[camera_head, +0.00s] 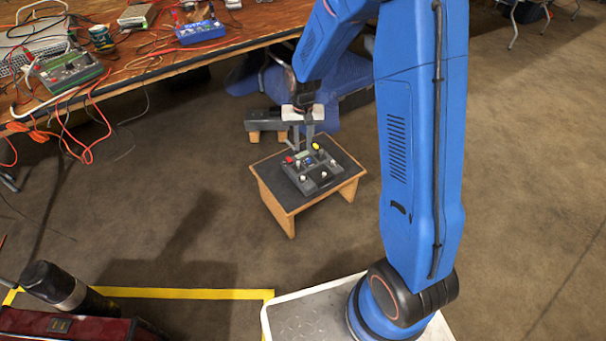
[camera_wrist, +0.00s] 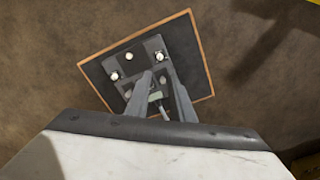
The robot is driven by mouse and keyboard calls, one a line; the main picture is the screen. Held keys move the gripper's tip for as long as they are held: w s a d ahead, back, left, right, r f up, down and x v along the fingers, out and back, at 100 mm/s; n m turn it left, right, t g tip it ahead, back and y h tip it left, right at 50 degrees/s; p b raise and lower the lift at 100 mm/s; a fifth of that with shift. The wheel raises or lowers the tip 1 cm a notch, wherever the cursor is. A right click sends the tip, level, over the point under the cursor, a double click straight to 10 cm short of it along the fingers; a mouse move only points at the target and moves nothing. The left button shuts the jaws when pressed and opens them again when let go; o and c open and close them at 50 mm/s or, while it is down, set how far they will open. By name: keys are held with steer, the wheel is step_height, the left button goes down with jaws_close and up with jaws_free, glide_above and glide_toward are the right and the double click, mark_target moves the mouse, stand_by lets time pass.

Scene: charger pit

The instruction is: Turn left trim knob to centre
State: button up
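A dark grey control box (camera_head: 313,181) lies on a small black-topped wooden stand (camera_head: 345,171). It carries several white knobs, a red button (camera_head: 289,159), a yellow button (camera_head: 316,146), a blue knob (camera_head: 308,160) and a small screen. In the wrist view, white knobs show at left (camera_wrist: 114,76), middle (camera_wrist: 129,56) and right (camera_wrist: 159,55). I cannot tell which is the left trim knob or how it is turned. My gripper (camera_head: 303,148) points down over the box's far side. In the wrist view its fingertips (camera_wrist: 157,72) are apart, with nothing visibly held; the fingers hide part of the box.
A wooden workbench (camera_head: 140,75) with cables, a green-faced device (camera_head: 67,70) and a blue device (camera_head: 200,31) stands at upper left. Orange cables hang from its edge. A grey block on wooden feet (camera_head: 262,121) sits behind the stand. Floor left of the stand is clear.

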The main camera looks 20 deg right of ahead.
mark_target(303, 177)
step_height(303, 177, down, 17)
stand_by(0.7)
jaws_close()
